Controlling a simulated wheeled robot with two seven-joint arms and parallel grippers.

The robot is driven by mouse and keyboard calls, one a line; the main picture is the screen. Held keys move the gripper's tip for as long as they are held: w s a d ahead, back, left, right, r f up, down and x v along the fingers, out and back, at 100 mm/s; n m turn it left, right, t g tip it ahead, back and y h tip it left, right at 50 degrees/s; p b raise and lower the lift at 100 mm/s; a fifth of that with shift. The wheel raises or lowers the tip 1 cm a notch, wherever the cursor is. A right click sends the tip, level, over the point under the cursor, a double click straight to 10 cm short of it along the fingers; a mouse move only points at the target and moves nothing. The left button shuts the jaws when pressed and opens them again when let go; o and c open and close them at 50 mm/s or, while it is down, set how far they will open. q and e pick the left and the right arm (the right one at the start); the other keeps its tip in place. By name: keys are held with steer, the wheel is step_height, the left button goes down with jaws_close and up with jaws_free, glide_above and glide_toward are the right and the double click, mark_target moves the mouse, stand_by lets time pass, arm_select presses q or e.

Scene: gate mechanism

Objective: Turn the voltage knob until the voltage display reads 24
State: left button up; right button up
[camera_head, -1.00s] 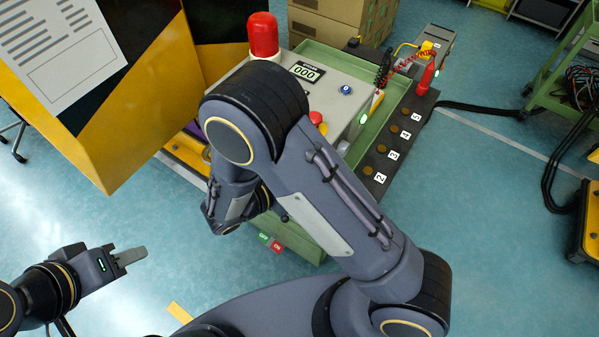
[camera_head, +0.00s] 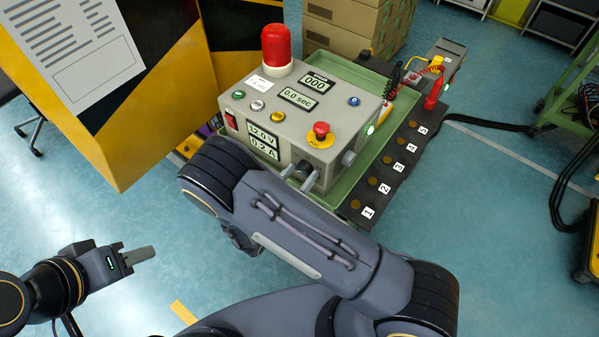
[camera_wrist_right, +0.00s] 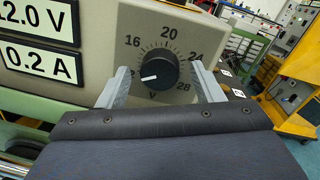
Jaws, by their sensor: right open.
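The black voltage knob (camera_wrist_right: 158,70) sits on the front panel of the grey control box (camera_head: 338,108). Its white pointer points left, near the low end of a scale marked 16, 20, 24 and 28. The voltage display (camera_head: 262,136) reads 12.0 V; it also shows in the right wrist view (camera_wrist_right: 38,22). My right gripper (camera_wrist_right: 163,86) is open, its fingers on either side of the knob with visible gaps. In the head view my right gripper (camera_head: 299,177) is at the box's front face. My left gripper (camera_head: 138,256) is far left, away from the box; its finger opening is unclear.
A red emergency button (camera_head: 321,130), a red beacon (camera_head: 277,48) and several small buttons are on the box top. A current display (camera_wrist_right: 40,64) reads 0.2 A. A yellow-black cabinet (camera_head: 165,130) stands left.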

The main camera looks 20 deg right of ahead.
steer(key=shift+w+d, duration=0.1)
steer(key=c, duration=1)
steer(key=shift+o, duration=0.2)
steer(key=shift+f+m+b, duration=0.25)
steer(key=shift+m+b, duration=0.35)
steer(key=shift+b, duration=0.4)
steer(key=m+b, duration=0.9)
steer(key=b, duration=0.1)
steer(key=shift+f+h, duration=0.15)
steer(key=shift+h, duration=0.25)
steer(key=m+b, duration=0.8)
steer(key=b, duration=0.1)
steer(key=shift+f+m+h, duration=0.1)
steer(key=shift+m+h, duration=0.2)
steer(key=m+g+b, duration=0.1)
steer(key=m+b, duration=0.7)
steer(key=b, duration=0.2)
steer(key=m+g+b, duration=0.1)
steer(key=m+b, duration=0.7)
steer(key=b, duration=0.2)
steer(key=shift+w+m, duration=0.1)
steer(key=shift+m, duration=0.2)
steer(key=shift+r+m+b, duration=0.3)
steer(key=shift+m+b, duration=0.7)
steer(key=shift+b, duration=0.25)
